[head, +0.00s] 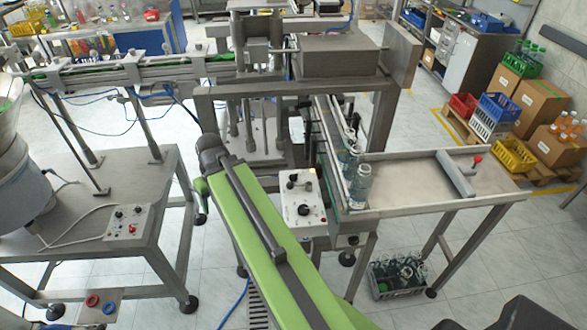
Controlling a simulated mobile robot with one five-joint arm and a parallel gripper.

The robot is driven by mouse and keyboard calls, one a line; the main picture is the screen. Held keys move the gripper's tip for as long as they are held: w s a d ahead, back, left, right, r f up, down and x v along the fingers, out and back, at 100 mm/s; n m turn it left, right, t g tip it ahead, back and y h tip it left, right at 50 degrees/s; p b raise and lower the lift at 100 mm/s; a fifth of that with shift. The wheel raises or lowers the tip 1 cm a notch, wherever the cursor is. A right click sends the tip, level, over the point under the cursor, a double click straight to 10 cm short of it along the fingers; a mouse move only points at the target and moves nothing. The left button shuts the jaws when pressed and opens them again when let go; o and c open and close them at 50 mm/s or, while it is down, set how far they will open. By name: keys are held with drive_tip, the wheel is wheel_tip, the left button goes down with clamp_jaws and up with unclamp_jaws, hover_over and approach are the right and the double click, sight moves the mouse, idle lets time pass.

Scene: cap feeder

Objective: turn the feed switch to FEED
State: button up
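A small grey control panel (128,222) with red and black buttons or knobs lies on the left metal table, beside the bowl feeder (12,165). A white control box (302,200) with black knobs and a small orange lamp stands at the middle, right of my green arm. The labels are too small to read, so I cannot tell which control is the feed switch or where it points. My arm reaches from the bottom edge up to a dark joint between the two panels. A short green part hangs at its far left side. My gripper itself does not show.
A conveyor (85,75) runs across the back left. Clear bottles (360,187) stand on the line at the middle, beside a metal side table (420,170). A crate of bottles (398,277) sits on the floor below.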

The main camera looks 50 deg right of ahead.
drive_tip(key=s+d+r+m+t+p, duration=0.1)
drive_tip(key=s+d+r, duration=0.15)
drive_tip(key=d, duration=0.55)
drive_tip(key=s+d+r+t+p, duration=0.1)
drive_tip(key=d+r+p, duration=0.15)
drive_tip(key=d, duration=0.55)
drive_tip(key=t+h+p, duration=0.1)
drive_tip(key=p, duration=0.1)
approach(294, 175)
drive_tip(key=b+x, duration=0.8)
drive_tip(key=b, duration=0.8)
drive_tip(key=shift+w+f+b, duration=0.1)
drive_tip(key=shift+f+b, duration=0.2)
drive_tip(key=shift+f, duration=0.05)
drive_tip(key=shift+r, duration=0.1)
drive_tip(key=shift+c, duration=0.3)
